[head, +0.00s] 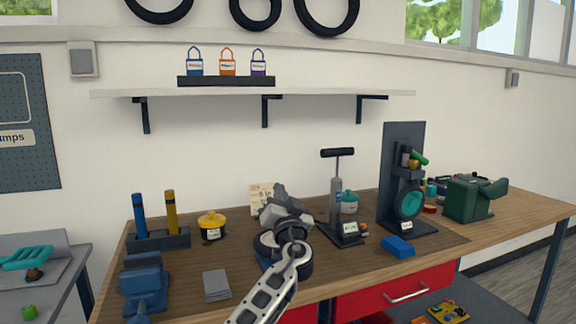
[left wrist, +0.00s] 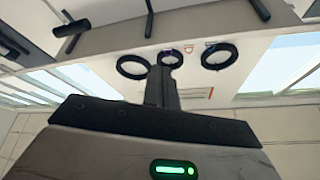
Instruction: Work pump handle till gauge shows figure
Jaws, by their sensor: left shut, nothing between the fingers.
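The floor pump (head: 337,205) stands upright on the workbench, right of centre. Its black T-handle (head: 338,153) is raised well above the barrel on a bare rod. A small pale face (head: 350,229) at its base may be the gauge; its reading is too small to make out. My left gripper (head: 281,194) is left of the pump, lower than the handle and apart from it. Its fingers (left wrist: 162,88) are shut and empty in the left wrist view. A dark bar (left wrist: 70,28) at upper left there looks like the handle. My right gripper is not in view.
A card (head: 262,190) with writing is partly hidden behind my left gripper. A wheel stand (head: 404,140) and blue block (head: 398,246) are right of the pump. A yellow pot (head: 211,222) and blue vise (head: 143,285) are left. A shelf (head: 320,94) hangs above.

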